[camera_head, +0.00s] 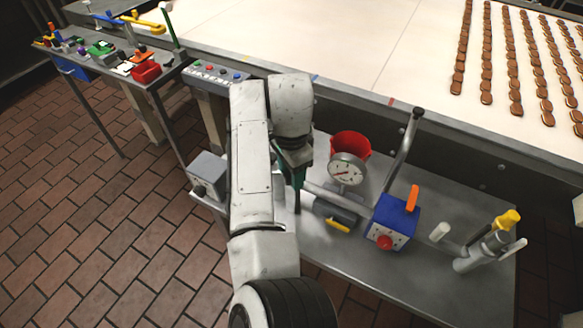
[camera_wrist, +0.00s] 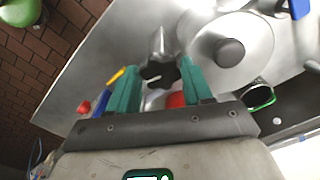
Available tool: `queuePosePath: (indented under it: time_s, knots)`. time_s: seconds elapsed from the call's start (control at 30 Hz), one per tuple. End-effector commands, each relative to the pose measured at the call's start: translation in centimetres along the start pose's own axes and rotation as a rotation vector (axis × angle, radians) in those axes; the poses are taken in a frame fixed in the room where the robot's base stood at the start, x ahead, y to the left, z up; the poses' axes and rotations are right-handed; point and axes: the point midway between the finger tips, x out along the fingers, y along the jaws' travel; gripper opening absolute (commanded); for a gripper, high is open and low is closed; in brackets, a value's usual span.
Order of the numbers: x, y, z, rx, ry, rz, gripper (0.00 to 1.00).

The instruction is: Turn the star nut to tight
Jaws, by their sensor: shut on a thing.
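The star nut (camera_wrist: 158,74) is a dark, lobed knob between my fingertips in the wrist view. My gripper (camera_wrist: 161,68) has two teal fingers, one on each side of the nut, and is shut on it. A small light mark shows on the nut. In the head view my gripper (camera_head: 297,190) points down over the metal bench, mostly behind my white arm. The nut itself is hidden there.
The metal bench (camera_head: 450,285) holds a round gauge (camera_head: 346,170), a red funnel-like cup (camera_head: 350,144), a blue box (camera_head: 396,213) with an orange lever, and a yellow-topped fixture (camera_head: 507,221). A grey box (camera_head: 208,170) stands left of my arm. Cookies lie on the conveyor (camera_head: 400,60).

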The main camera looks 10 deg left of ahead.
Motion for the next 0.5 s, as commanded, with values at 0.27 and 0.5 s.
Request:
queuePosePath:
  time_s: [0.27, 0.5]
  knots:
    - [-0.16, -0.19, -0.09, 0.264, 0.002, -0.003, 0.19]
    - [-0.16, -0.32, -0.16, 0.491, 0.002, -0.005, 0.19]
